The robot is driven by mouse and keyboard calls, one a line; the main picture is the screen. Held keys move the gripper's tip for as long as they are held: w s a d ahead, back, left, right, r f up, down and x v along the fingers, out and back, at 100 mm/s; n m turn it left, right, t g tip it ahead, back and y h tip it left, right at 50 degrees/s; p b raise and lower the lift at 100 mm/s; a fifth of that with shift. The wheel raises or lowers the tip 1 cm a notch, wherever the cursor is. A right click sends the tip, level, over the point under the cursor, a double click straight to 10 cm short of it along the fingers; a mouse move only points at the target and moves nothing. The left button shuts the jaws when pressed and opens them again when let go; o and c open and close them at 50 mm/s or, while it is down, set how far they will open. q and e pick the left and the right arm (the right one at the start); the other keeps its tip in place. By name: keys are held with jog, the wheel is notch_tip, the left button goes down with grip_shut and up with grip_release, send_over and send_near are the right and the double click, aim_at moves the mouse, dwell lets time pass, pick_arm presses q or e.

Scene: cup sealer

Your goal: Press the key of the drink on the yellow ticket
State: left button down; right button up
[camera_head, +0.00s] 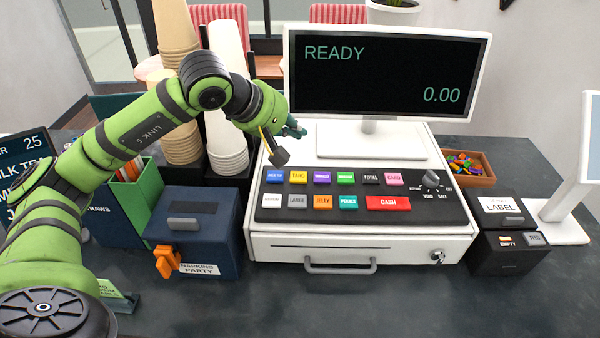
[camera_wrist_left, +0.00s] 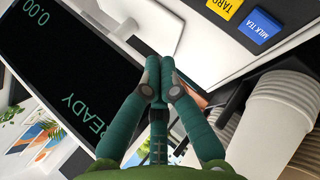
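The register's key panel (camera_head: 366,202) has two rows of coloured keys. The top row has a blue milk tea key (camera_head: 274,177), a yellow taro key (camera_head: 299,177), purple (camera_head: 322,177) and green (camera_head: 346,178) keys. The milk tea key (camera_wrist_left: 260,26) and taro key (camera_wrist_left: 223,6) also show in the left wrist view. My left gripper (camera_head: 296,129) is above and behind the panel's left end, apart from the keys. Its fingertips (camera_wrist_left: 158,82) are together and hold nothing. I cannot make out a yellow ticket. My right gripper is not in view.
The display (camera_head: 385,75) reads READY and 0.00. Cup stacks (camera_head: 225,140) stand left of the register, behind a napkin box (camera_head: 196,230). A label box (camera_head: 506,212) and white stand (camera_head: 560,222) are on the right. The front counter (camera_head: 400,305) is clear.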

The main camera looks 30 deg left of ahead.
aim_at(296, 177)
pick_arm(q)
jog(key=f+b, duration=0.2)
jog(key=f, duration=0.2)
jog(key=f+b, duration=0.3)
jog(key=f, duration=0.1)
jog(key=shift+w+f+b, duration=0.2)
jog(key=shift+f+b, duration=0.05)
jog(key=shift+b, duration=0.05)
jog(key=shift+f+b, duration=0.3)
jog(key=shift+b, duration=0.05)
jog(key=shift+r, duration=0.1)
dwell(0.9)
jog(key=shift+f+b, duration=0.45)
jog(key=shift+b, duration=0.15)
